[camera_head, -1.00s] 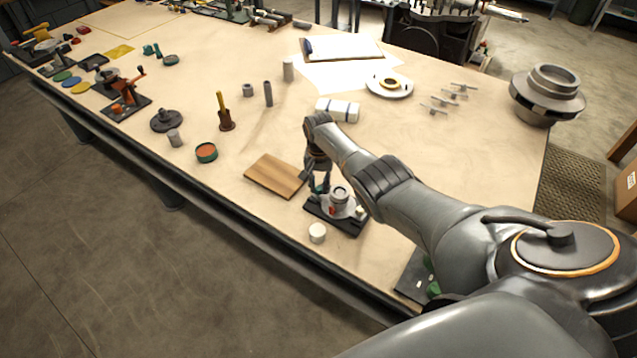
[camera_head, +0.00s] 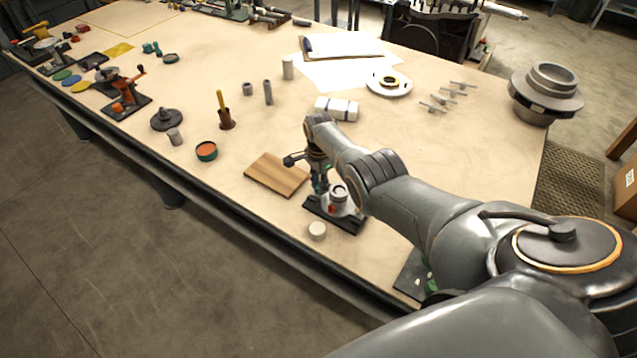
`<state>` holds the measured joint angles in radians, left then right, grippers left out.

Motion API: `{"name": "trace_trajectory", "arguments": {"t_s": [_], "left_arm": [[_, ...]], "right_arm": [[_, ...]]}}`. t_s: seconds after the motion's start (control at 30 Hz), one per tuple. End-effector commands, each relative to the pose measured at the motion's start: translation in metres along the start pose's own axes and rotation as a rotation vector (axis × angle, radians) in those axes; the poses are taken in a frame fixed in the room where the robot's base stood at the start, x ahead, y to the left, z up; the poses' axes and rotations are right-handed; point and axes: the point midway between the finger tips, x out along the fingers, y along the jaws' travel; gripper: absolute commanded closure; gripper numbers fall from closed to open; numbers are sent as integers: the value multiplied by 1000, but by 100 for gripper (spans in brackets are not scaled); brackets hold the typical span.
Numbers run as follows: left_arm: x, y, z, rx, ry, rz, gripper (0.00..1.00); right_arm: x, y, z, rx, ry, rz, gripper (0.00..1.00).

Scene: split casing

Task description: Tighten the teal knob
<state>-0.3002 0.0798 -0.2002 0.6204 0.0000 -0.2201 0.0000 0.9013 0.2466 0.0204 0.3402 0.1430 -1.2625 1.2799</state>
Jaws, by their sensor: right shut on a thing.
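The split casing (camera_head: 338,194) is a small pale grey housing with a red spot, standing on a black base plate (camera_head: 322,214) near the table's front edge. The teal knob (camera_head: 320,187) shows as a small teal patch at its left side, mostly covered by the fingers. My right gripper (camera_head: 321,184) points down at the casing's left side and is shut on the teal knob. A dark part of the gripper sticks out to the left, over the wooden board. The contact between fingers and knob is small and partly hidden. My left gripper is not in view.
A wooden board (camera_head: 277,175) lies just left of the base plate. A white cylinder (camera_head: 317,231) stands in front of it. A white wrapped roll (camera_head: 337,108) lies behind my right arm. An orange-topped tin (camera_head: 206,151) stands further left. The table's middle has bare room.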

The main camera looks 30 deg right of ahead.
Motion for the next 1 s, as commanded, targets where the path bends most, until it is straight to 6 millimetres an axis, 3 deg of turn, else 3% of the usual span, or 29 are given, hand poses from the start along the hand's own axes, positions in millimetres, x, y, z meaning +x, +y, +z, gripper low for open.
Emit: {"name": "trace_trajectory", "arguments": {"t_s": [0.67, 0.7, 0.8, 1.0], "left_arm": [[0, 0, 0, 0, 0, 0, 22], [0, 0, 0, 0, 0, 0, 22], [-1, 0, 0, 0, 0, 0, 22], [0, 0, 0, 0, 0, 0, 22]], "right_arm": [[-2, -2, -1, 62, 2, -6, 100], [-2, -2, -1, 62, 2, -7, 73], [-2, -2, -1, 62, 2, -6, 54], [-1, -1, 0, 62, 1, -3, 54]]}}
